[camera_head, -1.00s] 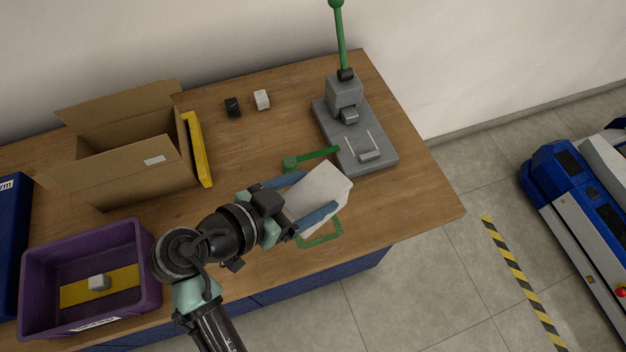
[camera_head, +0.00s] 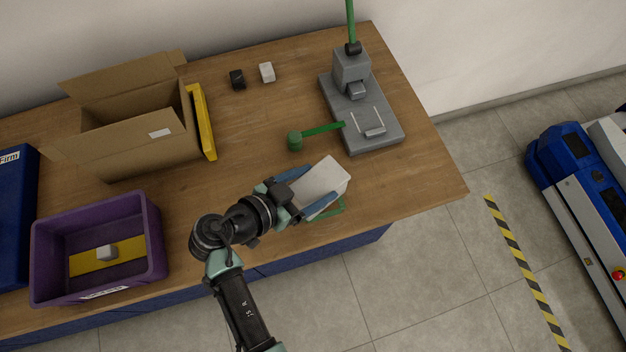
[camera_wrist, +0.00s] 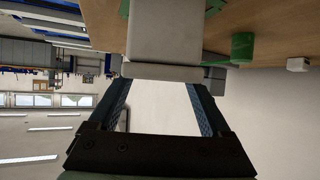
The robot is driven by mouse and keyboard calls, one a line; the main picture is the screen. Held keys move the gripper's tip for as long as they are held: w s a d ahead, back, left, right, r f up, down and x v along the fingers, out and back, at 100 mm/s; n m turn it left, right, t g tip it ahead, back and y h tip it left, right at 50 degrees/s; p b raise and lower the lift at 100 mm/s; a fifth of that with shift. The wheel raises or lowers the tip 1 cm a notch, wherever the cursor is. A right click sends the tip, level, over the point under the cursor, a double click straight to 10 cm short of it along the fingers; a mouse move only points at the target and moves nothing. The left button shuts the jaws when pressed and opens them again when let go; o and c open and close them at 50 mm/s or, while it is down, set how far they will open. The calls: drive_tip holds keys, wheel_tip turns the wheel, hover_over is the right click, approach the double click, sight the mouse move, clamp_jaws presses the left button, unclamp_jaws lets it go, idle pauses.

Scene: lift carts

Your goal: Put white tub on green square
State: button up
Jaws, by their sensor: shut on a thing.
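The white tub (camera_head: 322,184) is held tilted between the two blue fingers of my gripper (camera_head: 306,191), which is shut on it. In the wrist view the tub (camera_wrist: 165,35) shows as a pale block at the far end of my gripper (camera_wrist: 160,90). The green square (camera_head: 341,209) is an outline on the table near its front right edge. The tub and fingers hide most of the square. I cannot tell whether the tub touches the table.
A green mallet (camera_head: 296,141) lies just behind the tub, by a grey press (camera_head: 392,134). A cardboard box (camera_head: 140,140), yellow piece (camera_head: 204,120) and purple crate (camera_head: 157,215) stand left. Black (camera_head: 237,79) and white (camera_head: 267,72) blocks sit at the back.

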drive_tip(key=shift+f, duration=0.1)
drive_tip(key=o, duration=1.5)
